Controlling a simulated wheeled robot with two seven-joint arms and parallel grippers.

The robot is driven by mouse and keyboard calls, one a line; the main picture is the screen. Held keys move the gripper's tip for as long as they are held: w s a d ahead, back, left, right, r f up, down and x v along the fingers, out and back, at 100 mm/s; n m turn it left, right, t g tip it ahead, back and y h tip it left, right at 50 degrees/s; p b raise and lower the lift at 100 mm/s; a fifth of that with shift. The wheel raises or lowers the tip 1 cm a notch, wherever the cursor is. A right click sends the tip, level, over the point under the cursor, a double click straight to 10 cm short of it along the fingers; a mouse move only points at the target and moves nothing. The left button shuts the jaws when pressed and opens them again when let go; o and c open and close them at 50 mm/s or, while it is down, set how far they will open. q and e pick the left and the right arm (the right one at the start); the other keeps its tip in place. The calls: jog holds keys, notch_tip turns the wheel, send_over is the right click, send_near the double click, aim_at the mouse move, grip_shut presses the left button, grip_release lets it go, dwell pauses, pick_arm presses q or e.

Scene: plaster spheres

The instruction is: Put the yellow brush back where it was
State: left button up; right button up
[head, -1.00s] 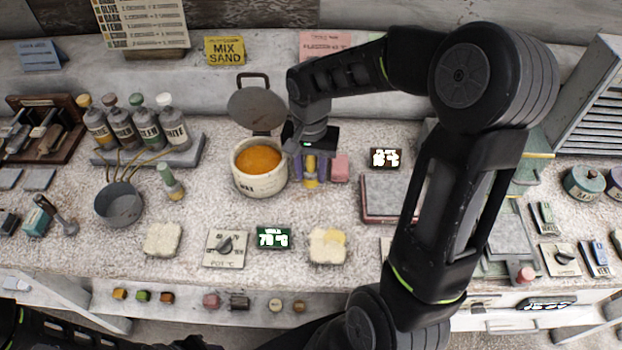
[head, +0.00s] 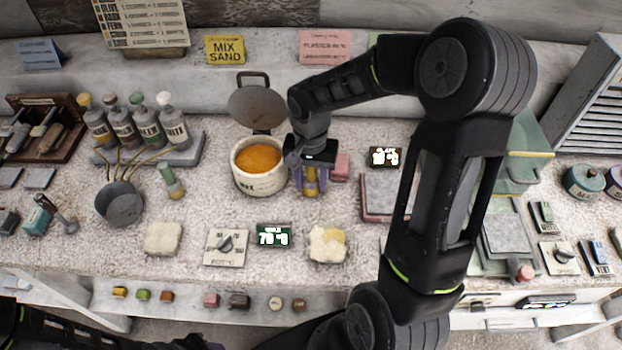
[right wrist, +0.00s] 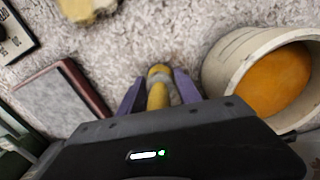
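The yellow brush (head: 311,182) is upright between the purple fingers of my right gripper (head: 310,186), just right of the pot of orange stuff (head: 259,167). In the right wrist view the brush (right wrist: 157,94) shows a rounded yellow end and a grey band, with a finger of my right gripper (right wrist: 160,88) along each side. The gripper looks shut on it. I cannot tell whether the brush touches the table. My left gripper is not in view; only dark parts of my left arm show at the bottom left.
A pink block (head: 341,167) stands close right of the gripper. A green-topped brush (head: 171,181) stands left of the pot, near a grey pan (head: 119,203). A yellow-stained pale block (head: 328,244) lies in front. The speckled tabletop between gripper and that block is clear.

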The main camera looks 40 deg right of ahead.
jog(key=o, duration=0.3)
notch_tip(320, 180, up, 12)
jog(key=shift+r+b, duration=0.2)
jog(key=shift+b, duration=0.15)
dwell(0.3)
dwell(2.2)
